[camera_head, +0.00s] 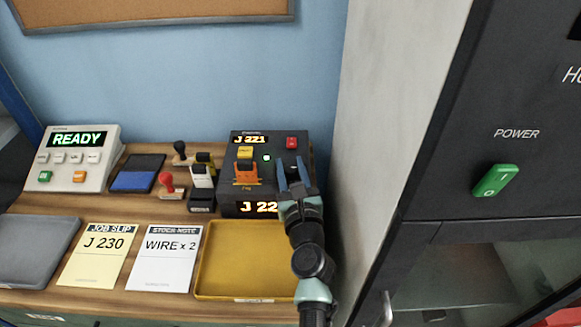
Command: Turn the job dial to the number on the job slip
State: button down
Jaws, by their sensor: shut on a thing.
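The job slip (97,250) lies on the bench at the left and reads J 230. A black job unit (236,180) stands at the back right of the bench. Its upper display (250,140) reads J 221. Its front display (259,207) starts J 22, with the last digit hidden behind my arm. My gripper (290,167) is over the right part of the unit, its two blue-grey fingers either side of the job dial. It is shut on the dial, which is dark and hard to make out between the fingers.
The unit also has a yellow button (245,153), an orange part (247,174) and a red switch (291,142). Stamps (172,186) stand to its left. A yellow tray (243,260) and a stock note (166,258) lie in front. A grey wall edge (375,120) rises close on the right.

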jog(key=shift+a+r+m+h+p, duration=0.15)
jog(key=shift+m+h+p, duration=0.3)
jog(key=shift+p, duration=0.5)
jog(key=shift+a+r+m+h+p, duration=0.1)
jog(key=shift+m+h+p, duration=0.25)
jog(key=shift+h+p, duration=0.5)
jog(key=m+h+p, duration=0.2)
jog(key=h, duration=0.1)
jog(key=shift+p, duration=0.3)
jog(key=shift+d+f+m+g+h, duration=0.1)
jog(key=shift+f+m+g+h, duration=0.1)
jog(key=shift+m+h, duration=0.5)
jog(key=shift+d+f+m+g+h, duration=0.15)
jog(key=shift+m+h, duration=0.25)
jog(key=shift+h, duration=0.6)
jog(key=c, duration=0.5)
grip_release()
jog(key=shift+r, duration=0.1)
jog(key=v, duration=1.3)
jog(key=shift+p, duration=0.3)
